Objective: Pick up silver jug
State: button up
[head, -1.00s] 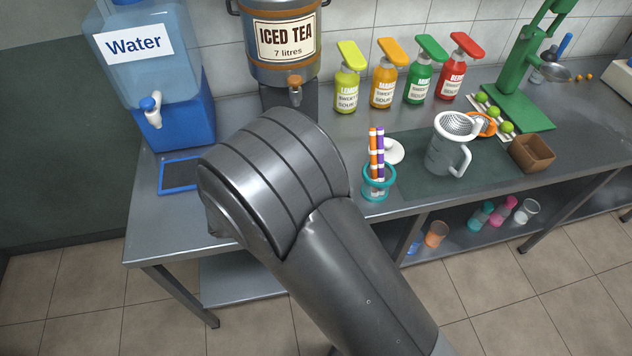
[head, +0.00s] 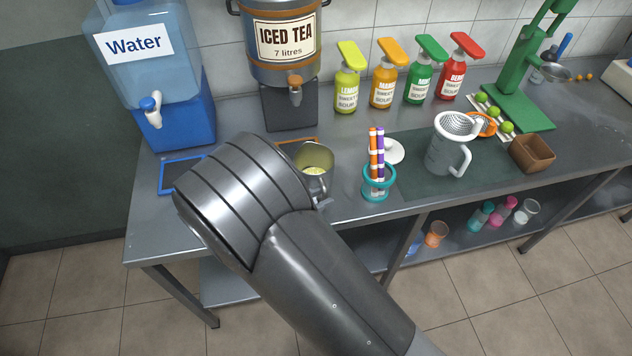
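A silver jug (head: 318,158) stands on the steel counter in front of the iced tea dispenser, with its open top showing something pale yellow inside. My arm covers its left and lower side. My gripper is hidden behind my dark arm link, which lies just left of and in front of the jug. A small light grey piece shows at the jug's lower right; I cannot tell whether it is the jug's handle or part of my gripper. I cannot tell whether anything touches the jug.
The iced tea dispenser (head: 283,50) and blue-based water tank (head: 180,115) stand behind. Several syrup bottles line the wall.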

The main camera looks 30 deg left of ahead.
jog(key=x, duration=0.4)
jog(key=shift+s, duration=0.1)
jog(key=shift+c, duration=0.4)
grip_shut()
